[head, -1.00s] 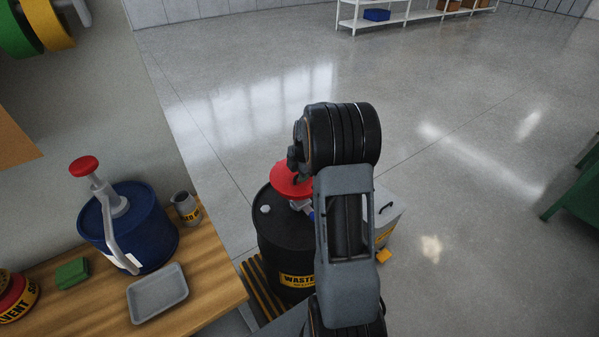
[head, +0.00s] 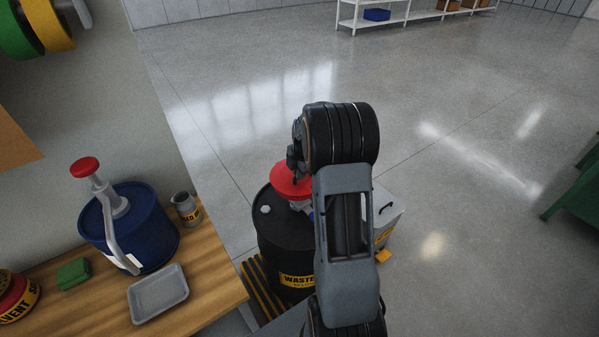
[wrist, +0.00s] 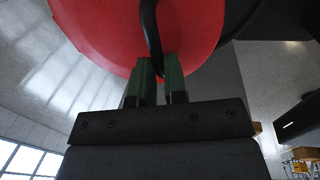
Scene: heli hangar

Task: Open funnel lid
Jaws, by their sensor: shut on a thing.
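The red funnel lid (head: 287,182) is on top of the black waste drum (head: 283,240), partly hidden behind my arm. In the wrist view the lid (wrist: 105,32) fills the top of the picture, with a black curved handle (wrist: 150,22) across it. My gripper (wrist: 159,72) has its two greenish fingers at the lower end of this handle, one on each side, shut on it. In the head view my gripper (head: 295,165) shows only in part, just above the lid. Whether the lid is raised off the funnel is hard to tell.
A wooden bench (head: 215,295) at left holds a blue can (head: 145,235) with a red-topped pump, a grey tray (head: 158,293) and a small grey tin (head: 185,208). A light grey box (head: 388,212) stands right of the drum. Open floor lies beyond.

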